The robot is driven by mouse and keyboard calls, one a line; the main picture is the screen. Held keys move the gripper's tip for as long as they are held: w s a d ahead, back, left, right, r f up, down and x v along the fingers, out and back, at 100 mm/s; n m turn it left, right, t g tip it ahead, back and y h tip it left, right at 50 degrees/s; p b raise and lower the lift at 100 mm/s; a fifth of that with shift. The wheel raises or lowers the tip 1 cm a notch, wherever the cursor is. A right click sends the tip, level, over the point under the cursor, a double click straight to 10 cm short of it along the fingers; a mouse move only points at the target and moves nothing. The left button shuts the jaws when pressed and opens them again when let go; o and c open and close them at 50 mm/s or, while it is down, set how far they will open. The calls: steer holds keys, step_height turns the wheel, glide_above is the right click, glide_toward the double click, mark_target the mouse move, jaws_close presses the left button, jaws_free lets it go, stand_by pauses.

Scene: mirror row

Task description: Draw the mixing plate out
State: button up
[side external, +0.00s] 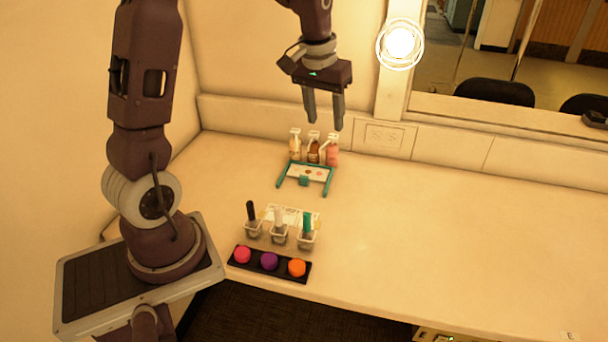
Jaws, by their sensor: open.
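The mixing plate (293,171) looks like a flat white plate with small coloured spots, lying on the counter. A teal frame (328,184) runs along its back and sides, with a small teal block (304,181) at its front edge. I cannot tell whether the block belongs to the plate or the frame. My gripper (324,123) is open and empty. It points down and appears above the bottles and plate, apart from them.
Small bottles (314,152) stand just behind the plate. In front are clear cups (279,236) holding black, white and teal-handled tools, a white card (291,215), and a black tray (287,275) with pink, purple and orange rounds. The counter (430,225) is clear to the right. A mirror and lit bulb (399,43) are behind.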

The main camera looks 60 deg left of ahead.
steer(key=w+a+f+n+g, duration=0.1)
steer(key=w+a+f, duration=0.2)
steer(key=a+f, duration=0.35)
steer(key=n+g, duration=0.1)
steer(key=n, duration=0.1)
glide_above(303, 177)
steer(key=shift+h, duration=0.4)
step_height(303, 177, down, 14)
steer(key=shift+r, duration=0.15)
step_height(303, 177, down, 7)
steer(key=shift+r, duration=0.2)
jaws_close()
steer(key=shift+d, duration=0.1)
